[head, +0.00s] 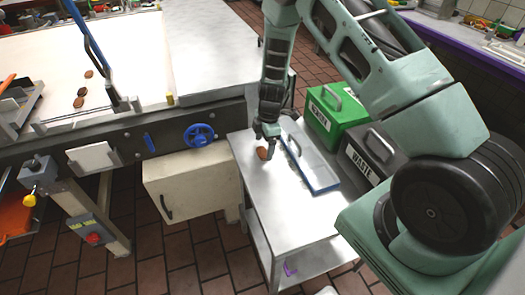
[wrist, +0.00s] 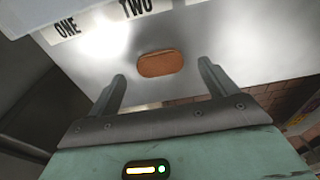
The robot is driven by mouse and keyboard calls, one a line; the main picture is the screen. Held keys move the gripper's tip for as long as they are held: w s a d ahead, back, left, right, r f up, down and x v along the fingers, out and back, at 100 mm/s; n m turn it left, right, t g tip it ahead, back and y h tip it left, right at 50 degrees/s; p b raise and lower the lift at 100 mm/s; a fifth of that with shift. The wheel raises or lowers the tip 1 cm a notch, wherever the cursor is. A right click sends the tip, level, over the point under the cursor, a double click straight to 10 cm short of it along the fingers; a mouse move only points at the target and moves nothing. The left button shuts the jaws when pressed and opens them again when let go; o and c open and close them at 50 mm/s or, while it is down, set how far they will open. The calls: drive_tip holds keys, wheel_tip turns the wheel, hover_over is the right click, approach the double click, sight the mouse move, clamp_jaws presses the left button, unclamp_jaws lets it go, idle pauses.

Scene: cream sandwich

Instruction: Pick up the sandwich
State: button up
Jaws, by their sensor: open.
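The sandwich is a small brown oval (head: 263,153) on the metal side table (head: 276,214), near its far left edge. In the wrist view the sandwich (wrist: 160,63) lies flat on the shiny metal top, ahead of the fingertips and roughly centred between them. My gripper (head: 267,138) is just above the sandwich in the head view. In the wrist view my gripper (wrist: 162,78) is open, its two fingers apart with nothing between them. The fingers do not seem to touch the sandwich.
A green bin (head: 322,118) and a dark WASTE bin (head: 362,165) stand beyond the table. A conveyor machine with a blue handwheel (head: 199,136) and several brown sandwiches (head: 97,58) is at left. The table's front is clear.

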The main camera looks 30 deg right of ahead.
sight(263, 153)
drive_tip(key=shift+a+f, duration=0.1)
drive_tip(key=shift+f, duration=1.1)
drive_tip(key=c, duration=1.1)
drive_tip(key=shift+o, duration=0.2)
drive_tip(key=shift+w+r, duration=0.1)
drive_tip(key=shift+r, duration=0.05)
